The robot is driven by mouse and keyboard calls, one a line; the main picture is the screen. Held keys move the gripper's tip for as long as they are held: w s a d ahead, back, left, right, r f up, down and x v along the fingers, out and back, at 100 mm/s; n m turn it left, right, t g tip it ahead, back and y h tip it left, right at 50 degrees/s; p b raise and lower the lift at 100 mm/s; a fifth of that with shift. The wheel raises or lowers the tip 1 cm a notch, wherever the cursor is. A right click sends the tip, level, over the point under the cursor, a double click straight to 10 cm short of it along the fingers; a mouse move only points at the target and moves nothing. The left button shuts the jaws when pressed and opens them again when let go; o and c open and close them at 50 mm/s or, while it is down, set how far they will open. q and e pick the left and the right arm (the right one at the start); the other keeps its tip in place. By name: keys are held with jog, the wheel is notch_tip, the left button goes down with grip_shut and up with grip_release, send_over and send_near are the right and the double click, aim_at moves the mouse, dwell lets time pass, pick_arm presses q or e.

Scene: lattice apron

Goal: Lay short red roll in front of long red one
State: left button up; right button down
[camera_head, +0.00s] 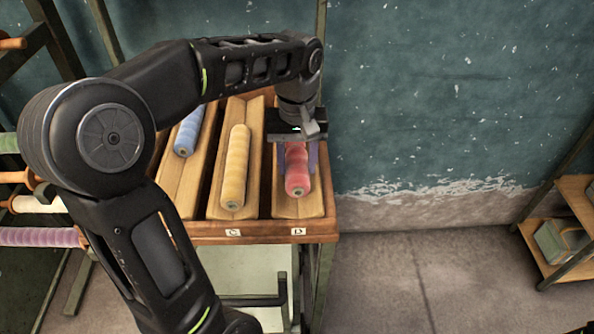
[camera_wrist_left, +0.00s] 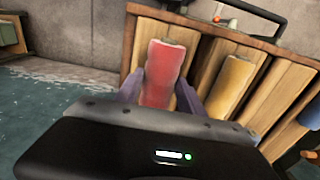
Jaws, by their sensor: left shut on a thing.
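A red roll (camera_head: 298,180) is at the wooden trough marked D (camera_head: 297,207), at the right end of the rack. My left gripper (camera_head: 299,157) points down over it, with its purple fingers shut on the roll's two sides. In the left wrist view the same red roll (camera_wrist_left: 163,70) lies between the fingers (camera_wrist_left: 160,92); the gripper's body hides its near end. I see only one red roll and cannot tell its full length or whether another lies behind it. My right gripper is not in view.
A yellow roll (camera_head: 236,168) lies in trough C, beside D. A blue roll (camera_head: 188,132) lies in the trough farther left. The wooden rack's front edge (camera_head: 262,239) carries the labels. A low shelf (camera_head: 578,196) stands far right, with open floor between.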

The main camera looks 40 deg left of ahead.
aim_at(297, 164)
pick_arm(q)
notch_tip(297, 164, down, 3)
dwell(0.3)
jog(key=shift+f, duration=0.45)
jog(key=o, duration=1.5)
